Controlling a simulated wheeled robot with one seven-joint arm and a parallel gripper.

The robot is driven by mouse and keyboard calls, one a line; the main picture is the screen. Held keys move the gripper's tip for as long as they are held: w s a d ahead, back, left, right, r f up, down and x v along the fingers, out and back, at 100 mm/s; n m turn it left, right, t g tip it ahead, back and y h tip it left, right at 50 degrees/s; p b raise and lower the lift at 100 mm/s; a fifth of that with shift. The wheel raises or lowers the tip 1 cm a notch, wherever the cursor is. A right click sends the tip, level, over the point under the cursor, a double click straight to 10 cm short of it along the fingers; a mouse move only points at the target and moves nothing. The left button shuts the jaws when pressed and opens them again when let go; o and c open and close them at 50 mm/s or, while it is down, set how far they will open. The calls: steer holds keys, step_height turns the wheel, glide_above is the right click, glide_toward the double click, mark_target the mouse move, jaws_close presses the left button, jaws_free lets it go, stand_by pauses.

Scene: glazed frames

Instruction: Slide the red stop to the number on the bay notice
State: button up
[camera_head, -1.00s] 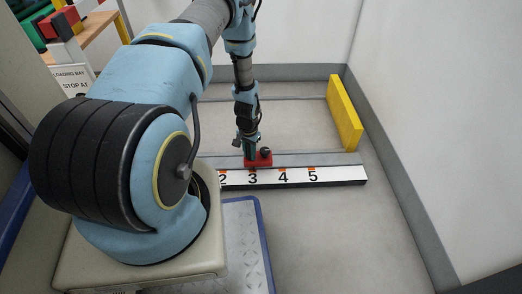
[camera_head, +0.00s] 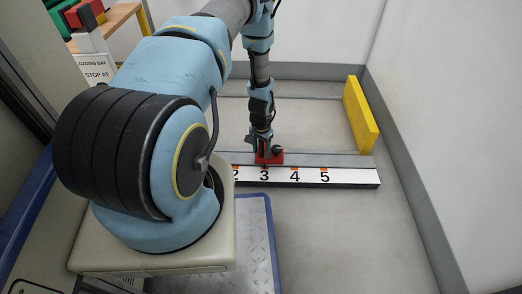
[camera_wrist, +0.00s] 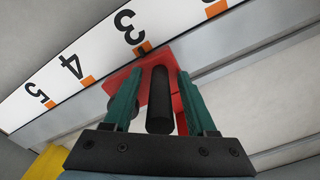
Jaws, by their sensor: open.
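The red stop (camera_head: 275,158) sits on the grey rail behind a white number strip (camera_head: 345,178), close to the 3. In the wrist view the stop (camera_wrist: 117,77) has its black pointer at the orange mark by the 3. My gripper (camera_head: 262,149) is open at the stop. In the wrist view its green fingers (camera_wrist: 158,75) stand on either side of the stop's black post (camera_wrist: 160,110), with gaps showing. The bay notice (camera_head: 95,68) reads "LOADING BAY STOP AT"; my arm hides its lower part, and no number shows.
A yellow block (camera_head: 361,115) stands at the right end of the rail. The strip shows 2 to 5; my arm covers its left part. A wooden shelf (camera_head: 118,20) with red and green items is at upper left. White walls enclose the bay.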

step_height(320, 180, up, 11)
steer(key=p, duration=0.3)
steer(key=shift+f, duration=0.15)
stand_by(0.3)
steer(key=shift+w+r, duration=0.1)
steer(key=shift+r, duration=0.25)
steer(key=s+a+r+n, duration=0.1)
steer(key=a+r+n, duration=0.15)
steer(key=r, duration=0.75)
steer(key=a+r+n, duration=0.1)
steer(key=a+r, duration=0.3)
steer(key=r, duration=0.7)
steer(key=s+a+r+n+t, duration=0.2)
steer(key=s+a+r+n, duration=0.3)
steer(key=s+r, duration=0.85)
step_height(320, 180, up, 36)
steer(key=a+m+p, duration=0.1)
steer(key=p, duration=3.5)
steer(key=shift+w+a, duration=0.15)
steer(key=shift+w, duration=0.1)
